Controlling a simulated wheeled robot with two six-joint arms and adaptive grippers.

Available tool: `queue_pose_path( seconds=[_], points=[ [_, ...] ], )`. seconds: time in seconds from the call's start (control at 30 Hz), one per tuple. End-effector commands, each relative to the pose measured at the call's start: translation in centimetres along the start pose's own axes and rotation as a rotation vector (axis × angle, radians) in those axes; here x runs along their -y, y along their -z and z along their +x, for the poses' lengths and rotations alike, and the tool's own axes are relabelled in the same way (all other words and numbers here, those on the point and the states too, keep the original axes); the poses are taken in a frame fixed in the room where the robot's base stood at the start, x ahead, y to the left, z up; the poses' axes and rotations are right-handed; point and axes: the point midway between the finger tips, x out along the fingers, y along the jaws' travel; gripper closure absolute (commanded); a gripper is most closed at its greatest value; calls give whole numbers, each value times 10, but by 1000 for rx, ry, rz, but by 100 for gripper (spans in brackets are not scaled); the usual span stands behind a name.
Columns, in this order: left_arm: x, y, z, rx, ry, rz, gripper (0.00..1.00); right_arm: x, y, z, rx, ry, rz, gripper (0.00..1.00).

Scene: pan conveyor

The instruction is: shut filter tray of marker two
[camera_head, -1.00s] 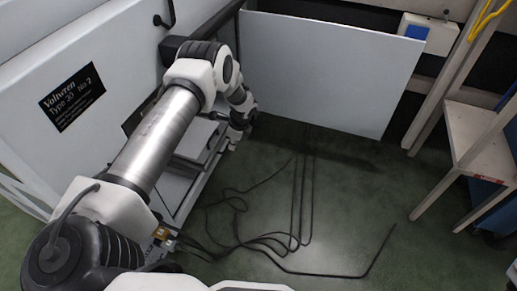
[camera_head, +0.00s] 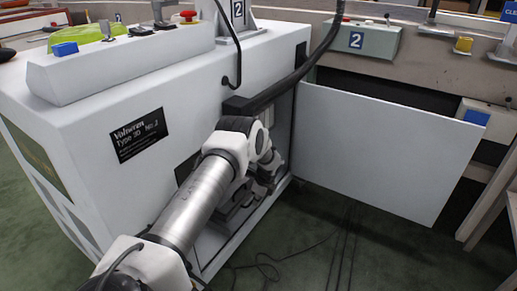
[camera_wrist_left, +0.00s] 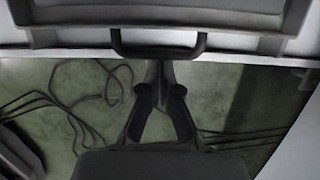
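In the left wrist view a grey tray (camera_wrist_left: 240,38) with a dark loop handle (camera_wrist_left: 158,54) spans the top. My left gripper (camera_wrist_left: 159,72) has its fingertips together right at the handle; I cannot tell whether they touch it. How far the tray stands out is unclear. My right gripper is out of view.
A thick black hose (camera_head: 285,90) runs over the top of the bay opening. Black cables (camera_head: 345,240) lie on the green floor below the door. A green-grey box marked 2 (camera_head: 358,40) stands behind. A pale frame post (camera_head: 487,205) is at the right.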

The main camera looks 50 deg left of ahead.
Motion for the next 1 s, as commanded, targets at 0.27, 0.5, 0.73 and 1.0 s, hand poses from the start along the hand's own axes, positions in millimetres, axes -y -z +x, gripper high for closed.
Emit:
queue_pose_path(
  seconds=[0.27, 0.5, 0.73, 1.0],
  points=[
    [-10, 32, -6, 2, -2, 4, 100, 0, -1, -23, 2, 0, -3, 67],
    [-9, 33, -76, 0, 1, -1, 100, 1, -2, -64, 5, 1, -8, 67],
    [-10, 35, -101, 0, 0, -1, 100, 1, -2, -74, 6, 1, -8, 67],
    [-10, 36, -101, 1, -2, -1, 100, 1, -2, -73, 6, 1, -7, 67]
  ],
)
